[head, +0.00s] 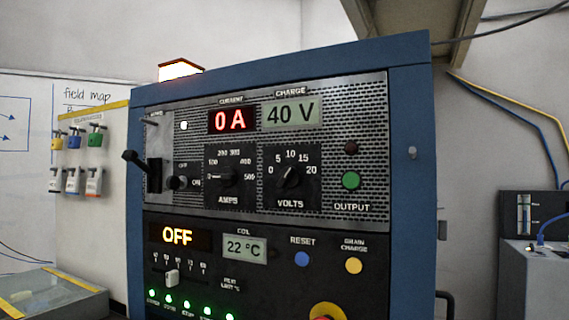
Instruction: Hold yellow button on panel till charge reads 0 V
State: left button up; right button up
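The blue-framed panel (400,220) fills the middle of the head view. The yellow button (353,265) sits at its lower right, under a label that looks like "DRAIN CHARGE". The charge display (291,114) reads 40 V. The current display (233,120) reads 0 A in red. Neither of my grippers shows in the view, and nothing touches the yellow button.
A blue reset button (302,259) is left of the yellow one, and a green output button (351,180) is above. A red-and-yellow knob (327,312) is cut off below. A lever (136,161) juts out at left. Padlocks (95,136) hang on a board.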

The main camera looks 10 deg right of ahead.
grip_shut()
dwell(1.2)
